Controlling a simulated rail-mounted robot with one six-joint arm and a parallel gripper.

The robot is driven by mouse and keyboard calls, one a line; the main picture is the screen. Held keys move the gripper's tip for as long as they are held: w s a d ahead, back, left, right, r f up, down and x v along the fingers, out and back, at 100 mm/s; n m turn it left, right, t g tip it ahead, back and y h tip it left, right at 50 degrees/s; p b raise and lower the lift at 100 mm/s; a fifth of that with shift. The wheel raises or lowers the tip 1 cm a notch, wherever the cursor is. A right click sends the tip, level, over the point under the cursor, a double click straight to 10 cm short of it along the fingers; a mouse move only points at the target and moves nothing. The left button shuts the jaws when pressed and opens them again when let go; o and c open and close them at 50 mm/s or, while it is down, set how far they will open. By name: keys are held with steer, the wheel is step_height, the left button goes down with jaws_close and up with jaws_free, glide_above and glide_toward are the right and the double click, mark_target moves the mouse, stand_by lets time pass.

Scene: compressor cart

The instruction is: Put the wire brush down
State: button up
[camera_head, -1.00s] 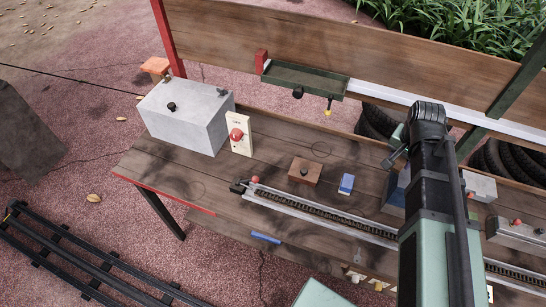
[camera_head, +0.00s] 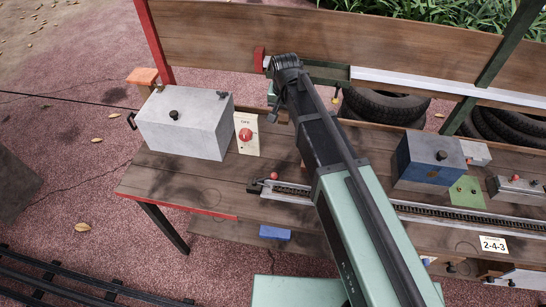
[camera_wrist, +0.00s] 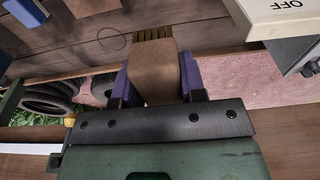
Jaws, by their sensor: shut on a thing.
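In the wrist view my gripper (camera_wrist: 155,72) has its two purple fingers closed on the sides of a brown wooden block, the wire brush (camera_wrist: 153,62). A row of bristles shows at the brush's far end, pointing toward the bench planks (camera_wrist: 130,38). The brush looks held above the bench; the exact gap to the wood cannot be told.
A grey box (camera_head: 185,125) and an OFF switch plate (camera_head: 247,135) stand left of my arm; the plate also shows close by in the wrist view (camera_wrist: 275,14). Tires (camera_head: 385,105) lie behind. The bench's front left (camera_head: 185,180) is bare.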

mark_target(283, 156)
step_height(283, 156, down, 20)
steer(key=b, duration=2)
steer(key=shift+f, duration=0.25)
steer(key=shift+r, duration=0.35)
steer(key=shift+f, duration=0.25)
steer(key=o, duration=1)
steer(key=shift+r, duration=0.1)
steer(key=r+p, duration=0.4)
steer(key=s+r+p, duration=0.1)
steer(key=r+p, duration=0.7)
steer(key=shift+s+r, duration=0.1)
steer(key=shift+s, duration=0.15)
